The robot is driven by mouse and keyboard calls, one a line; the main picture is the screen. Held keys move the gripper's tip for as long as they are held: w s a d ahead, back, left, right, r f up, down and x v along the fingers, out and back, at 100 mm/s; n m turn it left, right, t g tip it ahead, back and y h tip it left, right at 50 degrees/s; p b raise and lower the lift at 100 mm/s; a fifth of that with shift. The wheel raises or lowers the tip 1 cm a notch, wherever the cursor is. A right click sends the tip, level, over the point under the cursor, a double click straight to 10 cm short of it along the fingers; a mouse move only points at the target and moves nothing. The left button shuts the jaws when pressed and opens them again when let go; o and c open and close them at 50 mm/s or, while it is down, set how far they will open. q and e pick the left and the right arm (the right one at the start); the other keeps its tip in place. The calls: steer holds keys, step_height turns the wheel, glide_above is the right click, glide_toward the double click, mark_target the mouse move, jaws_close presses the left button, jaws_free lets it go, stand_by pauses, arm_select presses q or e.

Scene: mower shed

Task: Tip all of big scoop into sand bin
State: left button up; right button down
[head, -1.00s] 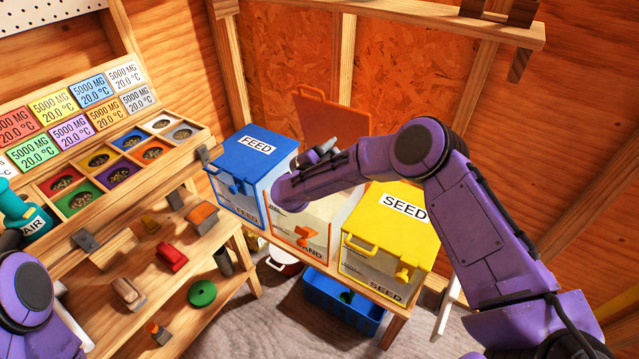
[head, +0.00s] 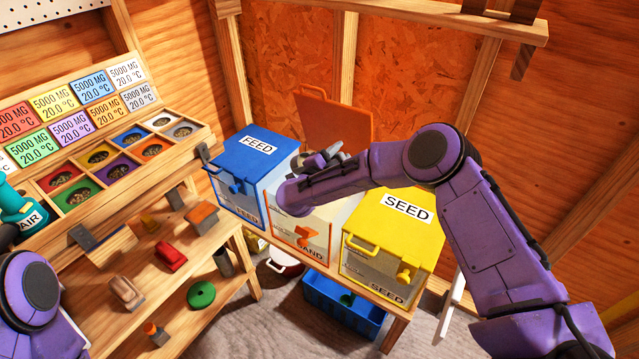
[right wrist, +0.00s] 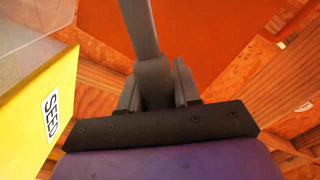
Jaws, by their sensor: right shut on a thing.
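The sand bin (head: 312,228) is the middle bin, with an orange tap on its front and its orange lid (head: 340,122) standing open behind. My right gripper (head: 324,160) is over the open top of this bin, with my forearm crossing in front. In the right wrist view my right gripper (right wrist: 157,85) is shut on a grey handle (right wrist: 140,30), which looks like that of the big scoop. The scoop's bowl and anything in it are hidden. My left gripper is out of view; only a purple link of the left arm shows at lower left.
The closed blue feed bin (head: 240,185) stands left of the sand bin, and the closed yellow seed bin (head: 395,235) stands right. A blue crate (head: 343,308) is below them. The bench (head: 130,270) at left holds blocks, and a sample rack (head: 110,180) stands above it.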

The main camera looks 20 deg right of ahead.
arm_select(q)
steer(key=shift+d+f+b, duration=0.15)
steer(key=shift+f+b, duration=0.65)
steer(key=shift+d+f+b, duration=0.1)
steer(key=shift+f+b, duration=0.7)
arm_select(e)
steer(key=shift+s+d+f+m, duration=0.35)
steer(key=shift+s+f+m, duration=0.1)
steer(key=shift+f+m, duration=0.1)
steer(key=shift+s+d+f+m, duration=0.35)
steer(key=shift+s+f+m, duration=0.05)
steer(key=shift+f+m, duration=0.15)
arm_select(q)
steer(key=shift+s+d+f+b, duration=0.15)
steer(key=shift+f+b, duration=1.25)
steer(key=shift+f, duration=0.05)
arm_select(e)
steer(key=shift+s+d+f+m, duration=0.3)
steer(key=shift+s+f+m, duration=0.25)
steer(key=shift+f+m, duration=0.3)
